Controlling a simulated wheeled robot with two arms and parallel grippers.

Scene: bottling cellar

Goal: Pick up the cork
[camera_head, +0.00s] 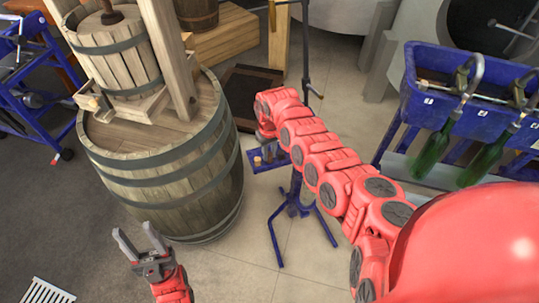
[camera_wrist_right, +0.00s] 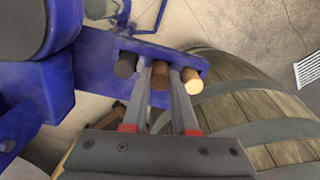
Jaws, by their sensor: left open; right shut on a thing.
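Three corks stand in a row on a small blue holder (camera_wrist_right: 97,48) in the right wrist view: a dark one (camera_wrist_right: 125,64), a brown middle one (camera_wrist_right: 159,76) and a paler one (camera_wrist_right: 190,82). My right gripper (camera_wrist_right: 163,84) is shut on the middle cork, its fingers on either side of it. The cork still appears to be at the holder, its lower end hidden. In the head view the holder (camera_head: 256,168) shows beside the barrel, and my right gripper there is mostly hidden by its arm. My left gripper (camera_head: 134,238) is open and empty, in front of the barrel.
A big wooden barrel (camera_head: 165,175) carrying a press (camera_head: 115,60) stands just left of the holder. A blue stand with spread feet (camera_head: 292,208) is on the floor. At right, a blue trough (camera_head: 425,105) has green bottles (camera_head: 432,155) below it. Floor at front centre is clear.

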